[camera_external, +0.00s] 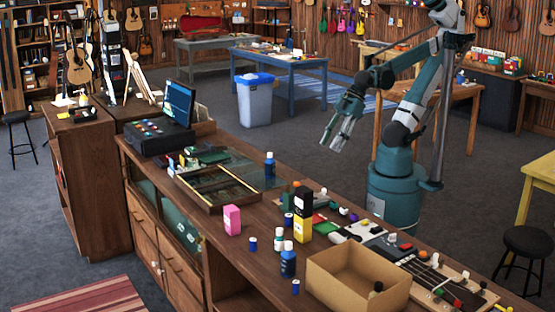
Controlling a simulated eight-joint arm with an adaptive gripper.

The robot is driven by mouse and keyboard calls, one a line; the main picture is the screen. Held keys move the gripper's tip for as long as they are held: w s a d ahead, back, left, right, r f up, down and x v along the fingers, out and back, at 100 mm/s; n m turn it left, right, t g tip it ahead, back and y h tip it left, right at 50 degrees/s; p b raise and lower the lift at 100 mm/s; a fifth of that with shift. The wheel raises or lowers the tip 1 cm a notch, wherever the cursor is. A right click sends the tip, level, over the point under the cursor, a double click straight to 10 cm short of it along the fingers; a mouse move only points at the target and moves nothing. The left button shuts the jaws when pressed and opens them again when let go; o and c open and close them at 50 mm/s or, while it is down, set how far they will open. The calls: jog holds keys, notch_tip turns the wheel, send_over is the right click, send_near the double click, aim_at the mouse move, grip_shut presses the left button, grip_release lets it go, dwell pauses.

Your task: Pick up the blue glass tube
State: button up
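Several blue items stand on the long wooden counter (222,262), and I cannot tell which one is the blue glass tube. Small blue cylinders stand near the yellow box (289,220), by the pink box (253,244) and at the front edge (295,287). A larger blue bottle (288,262) with a pale cap stands left of the cardboard box, and another blue bottle (270,165) stands farther back. My gripper (331,146) hangs in the air behind the counter, tilted down and left, apart from all of these. Its fingers look spread, with nothing visible between them.
An open cardboard box (332,290) takes up the counter's near right. A ukulele (428,268) and small parts crowd the right end.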

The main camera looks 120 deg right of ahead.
jog(key=w+n+g, duration=0.1)
jog(key=w+n, duration=0.2)
jog(key=w, duration=0.1)
jog(key=n+g, duration=0.6)
jog(key=n, duration=1)
send_over(289, 215)
notch_tip(289, 215, down, 19)
jog(key=shift+b, duration=0.45)
jog(key=shift+w+a+f+n, duration=0.1)
jog(key=shift+w+f+n, duration=0.05)
jog(key=shift+f+n, duration=0.3)
jog(key=shift+f, duration=1.25)
jog(key=shift+f, duration=0.1)
jog(key=shift+f, duration=2.5)
